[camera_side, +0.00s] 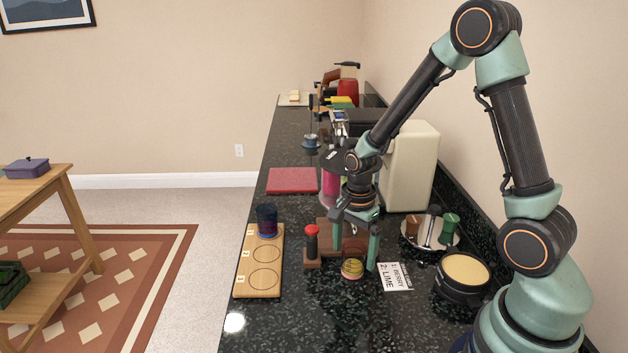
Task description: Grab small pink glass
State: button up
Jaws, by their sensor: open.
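My gripper (354,257) is open and points down over the dark counter, its two green fingers apart. A small round piece (352,270) with a yellowish top and a pinkish side stands just below and between the fingertips; I cannot tell whether they touch it or whether it is a glass. A taller pink object (330,186) stands farther back, partly hidden behind my gripper. I cannot tell for sure which of the two is the small pink glass. A dark blue and red glass (266,221) stands on the far end of the wooden board (245,285).
A red-knobbed tool (311,242) stands left of my gripper. A card reading berry and lime (395,277) lies to the right. A round tray (407,239) of bar tools and a black bowl (463,292) stand near the wall. A red mat (291,180) lies behind the board.

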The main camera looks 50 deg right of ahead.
jog(key=shift+f, duration=1.45)
grip_shut()
jog(key=shift+r, duration=0.15)
